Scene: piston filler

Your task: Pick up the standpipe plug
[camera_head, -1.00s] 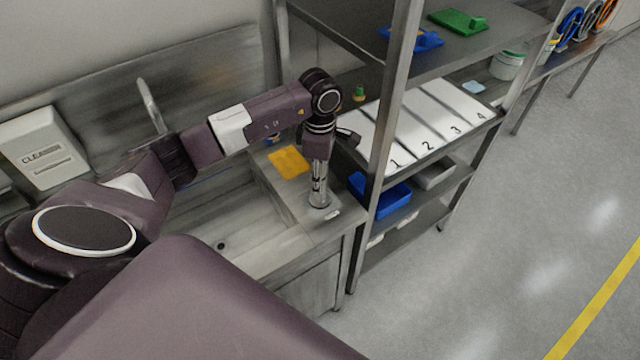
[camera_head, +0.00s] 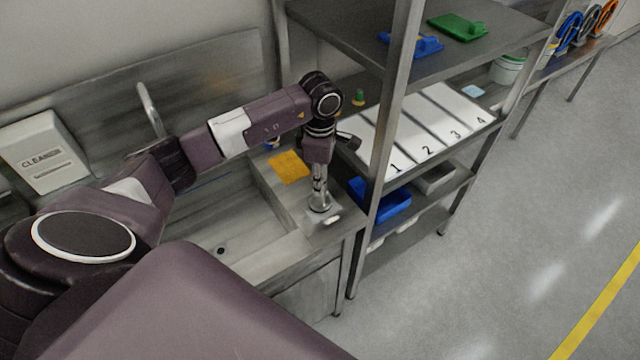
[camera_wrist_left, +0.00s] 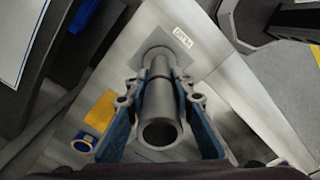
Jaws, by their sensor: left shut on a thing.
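The standpipe plug (camera_wrist_left: 160,112) is a grey hollow tube, seen in the left wrist view with its open end toward the camera. Its far end meets a grey square patch on the metal counter. In the head view the plug (camera_head: 319,202) shows as a short silver upright piece at the right end of the sink counter. My left gripper (camera_wrist_left: 163,88) is shut on the tube, with a blue-lined finger on each side. In the head view the left gripper (camera_head: 319,184) points down over the counter. Whether the tube's base touches the counter is unclear.
A yellow cloth (camera_head: 289,166) lies on the counter beside the sink basin (camera_head: 222,220). A metal shelf post (camera_head: 392,95) stands close right of my gripper. A blue bin (camera_head: 385,202) sits on a lower shelf. The floor at right is clear.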

